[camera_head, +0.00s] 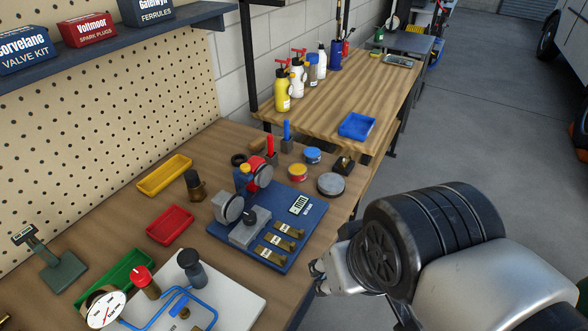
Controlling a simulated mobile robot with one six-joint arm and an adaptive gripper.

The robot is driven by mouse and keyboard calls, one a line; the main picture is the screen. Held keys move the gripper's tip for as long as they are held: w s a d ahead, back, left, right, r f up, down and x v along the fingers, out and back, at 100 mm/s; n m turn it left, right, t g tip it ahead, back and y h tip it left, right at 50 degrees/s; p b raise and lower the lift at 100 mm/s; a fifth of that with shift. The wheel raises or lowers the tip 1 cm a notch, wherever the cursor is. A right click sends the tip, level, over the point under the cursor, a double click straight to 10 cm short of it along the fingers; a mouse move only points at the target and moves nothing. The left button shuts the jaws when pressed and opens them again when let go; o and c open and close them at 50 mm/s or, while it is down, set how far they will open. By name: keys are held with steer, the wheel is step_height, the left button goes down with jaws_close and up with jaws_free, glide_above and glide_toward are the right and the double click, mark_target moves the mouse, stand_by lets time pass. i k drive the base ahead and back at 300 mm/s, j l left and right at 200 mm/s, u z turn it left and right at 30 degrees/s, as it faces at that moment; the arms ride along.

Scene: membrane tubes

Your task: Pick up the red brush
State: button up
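A slim red upright item, which looks like the red brush (270,146), stands in a small grey holder near the back of the wooden bench. A matching blue one (287,131) stands in its own holder just behind and to the right. A red and blue device partly crowds the red one's lower left side. My gripper (317,277) is at the bench's right front edge, well apart from the red brush and nearer the camera. It is seen partly from behind the arm, so its fingers are small and unclear. Nothing is visibly held.
A blue board (222,236) with devices and brass parts lies between my gripper and the brush. Blue and yellow tins (298,172), a round grey disc (330,184) and a black item stand right of the brush. Yellow (165,175) and red (170,224) trays lie left.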

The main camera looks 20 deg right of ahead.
mark_target(270, 147)
steer(key=u, duration=0.5)
steer(key=i+l+u, duration=0.1)
steer(key=l+u, duration=0.2)
steer(key=u, duration=0.15)
steer(key=i+l+u, duration=0.1)
steer(key=l+u, duration=0.6)
steer(key=u, duration=0.2)
steer(key=l+u, duration=0.4)
steer(key=k+l+u, duration=0.15)
steer(key=l+u, duration=0.15)
steer(key=u, duration=0.15)
steer(key=k+l, duration=0.2)
steer(key=l, duration=0.25)
steer(key=k+l+u, duration=0.1)
steer(key=l, duration=0.35)
steer(key=k+l+u, duration=0.1)
steer(key=k+l, duration=0.15)
steer(key=l, duration=0.15)
steer(key=k+l, duration=0.25)
steer(key=l, duration=0.2)
steer(key=k+l+u, duration=0.1)
steer(key=l, duration=0.3)
steer(key=k, duration=0.1)
